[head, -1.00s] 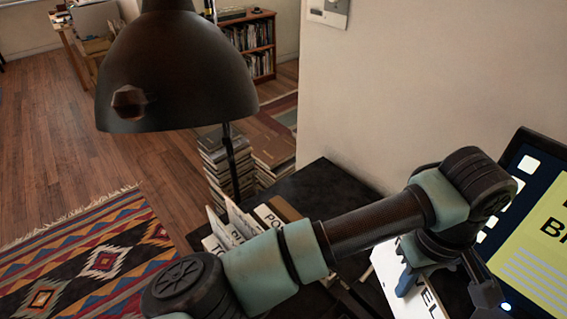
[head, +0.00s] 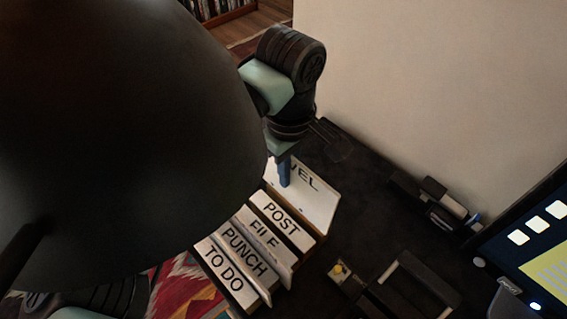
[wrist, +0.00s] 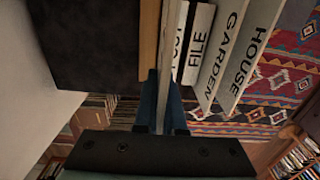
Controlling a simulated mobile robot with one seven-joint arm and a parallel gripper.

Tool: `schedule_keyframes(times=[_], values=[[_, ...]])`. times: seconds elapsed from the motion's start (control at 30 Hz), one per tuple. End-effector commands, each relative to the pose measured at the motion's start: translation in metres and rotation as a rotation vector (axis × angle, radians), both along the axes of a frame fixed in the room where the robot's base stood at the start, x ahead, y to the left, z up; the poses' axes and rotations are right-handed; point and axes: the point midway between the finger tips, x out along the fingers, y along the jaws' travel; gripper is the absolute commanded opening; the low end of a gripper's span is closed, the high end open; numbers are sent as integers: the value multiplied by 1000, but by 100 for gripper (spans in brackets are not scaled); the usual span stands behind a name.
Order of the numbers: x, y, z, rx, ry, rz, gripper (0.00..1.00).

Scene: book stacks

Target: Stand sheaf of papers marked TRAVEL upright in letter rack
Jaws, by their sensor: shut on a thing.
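The letter rack (head: 314,240) stands on the dark desk, with panels lettered POST, FILE, PUNCH and TO DO. My gripper (head: 284,183) is shut on the white TRAVEL sheaf (head: 316,207), of which only "VEL" shows. The sheaf is at the rack's far end, behind the POST panel; its lower edge is hidden, so I cannot tell how deep it sits. In the wrist view my gripper's blue fingers (wrist: 163,85) pinch a thin sheet edge beside the rack's tan wooden panel (wrist: 149,40). White sheaves lettered GARDEN (wrist: 226,50) and HOUSE (wrist: 250,55) stand to the right.
A big dark lamp shade (head: 120,130) fills the left of the head view, close to the rack. A stapler-like item (head: 447,203), a black punch-like item (head: 415,285) and a lit screen (head: 535,250) are at the right. A wall (head: 430,90) stands behind the desk.

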Motion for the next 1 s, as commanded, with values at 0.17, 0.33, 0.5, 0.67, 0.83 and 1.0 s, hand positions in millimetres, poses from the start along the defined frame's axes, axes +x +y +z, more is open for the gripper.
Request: schedule_keyframes(times=[0.17,0.33,0.5,0.67,0.83,1.0], values=[[0,-1,-10,-1,1,-1,0],[0,-1,-21,-2,1,-1,0],[0,-1,-33,-2,1,0,0],[-1,-1,-45,-1,1,-1,0],[-1,-1,-57,-1,1,-1,0],[-1,0,-70,1,-1,-1,0]])
